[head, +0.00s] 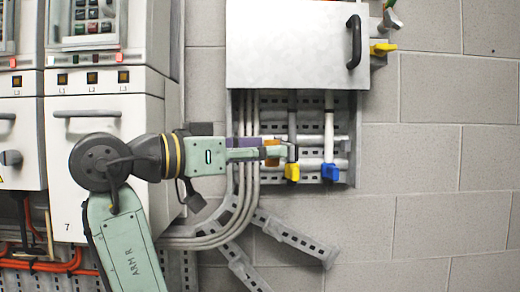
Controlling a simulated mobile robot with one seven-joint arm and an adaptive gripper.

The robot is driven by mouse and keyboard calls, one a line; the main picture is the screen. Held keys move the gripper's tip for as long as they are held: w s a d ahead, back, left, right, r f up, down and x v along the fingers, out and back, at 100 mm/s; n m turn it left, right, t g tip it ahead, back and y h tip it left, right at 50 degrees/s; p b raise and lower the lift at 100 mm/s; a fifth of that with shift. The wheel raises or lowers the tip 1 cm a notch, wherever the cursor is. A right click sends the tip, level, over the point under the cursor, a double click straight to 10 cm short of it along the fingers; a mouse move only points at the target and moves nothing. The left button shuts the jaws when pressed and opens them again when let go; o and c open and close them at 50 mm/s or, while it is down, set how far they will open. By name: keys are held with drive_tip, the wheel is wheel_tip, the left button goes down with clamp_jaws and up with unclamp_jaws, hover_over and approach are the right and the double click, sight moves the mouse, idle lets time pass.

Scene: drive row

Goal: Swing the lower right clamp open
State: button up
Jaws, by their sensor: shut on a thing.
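An orange tab (271,161) shows above and below my gripper's fingers, at the right end of a purple bar (243,141) that crosses several grey cables. These look like parts of a clamp, though the fingers cover much of them. My gripper (285,153) reaches in from the left, its fingers level and pointing right. It appears shut on the orange tab. The grip itself is partly hidden.
A yellow handle (292,172) hangs just below the fingertips, and a blue handle (330,173) hangs right of it on pipes. A grey metal panel with a black handle (354,42) is above. Drive cabinets (105,110) stand left. The wall at right is bare.

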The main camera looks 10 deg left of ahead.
drive_tip(key=shift+f, duration=0.15)
drive_tip(key=v, duration=1.2)
idle(0.4)
